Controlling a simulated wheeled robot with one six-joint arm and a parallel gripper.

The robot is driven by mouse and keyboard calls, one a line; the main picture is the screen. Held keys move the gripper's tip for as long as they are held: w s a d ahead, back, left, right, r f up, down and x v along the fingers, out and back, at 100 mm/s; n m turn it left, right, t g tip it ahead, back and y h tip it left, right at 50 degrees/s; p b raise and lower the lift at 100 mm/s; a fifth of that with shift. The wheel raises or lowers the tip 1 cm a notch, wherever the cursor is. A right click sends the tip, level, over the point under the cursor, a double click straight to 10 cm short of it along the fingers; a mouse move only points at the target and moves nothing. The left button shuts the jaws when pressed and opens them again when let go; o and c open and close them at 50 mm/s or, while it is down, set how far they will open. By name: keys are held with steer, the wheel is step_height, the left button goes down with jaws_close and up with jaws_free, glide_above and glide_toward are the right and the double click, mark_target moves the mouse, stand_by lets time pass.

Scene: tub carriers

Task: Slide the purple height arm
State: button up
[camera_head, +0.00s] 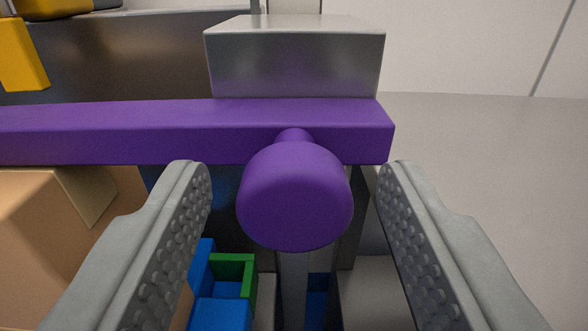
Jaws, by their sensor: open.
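The purple height arm (120,132) is a long horizontal bar running from the left edge to right of the middle. A round purple knob (295,197) on a short neck sticks out from its front near the right end. My gripper (291,178) is open, with one ridged grey finger on each side of the knob. A gap shows between each finger and the knob, and nothing is held. A grey metal block (296,62) sits on or behind the bar above the knob. The knob hides part of the upright post behind it.
A tan box (50,225) is at the left below the bar. Blue (218,313) and green (235,262) parts lie lower down between the fingers. A yellow piece (22,55) is at the upper left. Pale floor lies open at the right.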

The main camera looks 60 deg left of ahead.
steer(key=shift+c, duration=0.4)
jaws_close()
step_height(320, 180, up, 8)
steer(key=shift+r, duration=0.1)
steer(key=shift+c, duration=0.7)
jaws_free()
steer(key=shift+o, duration=1.1)
steer(key=v, duration=1.7)
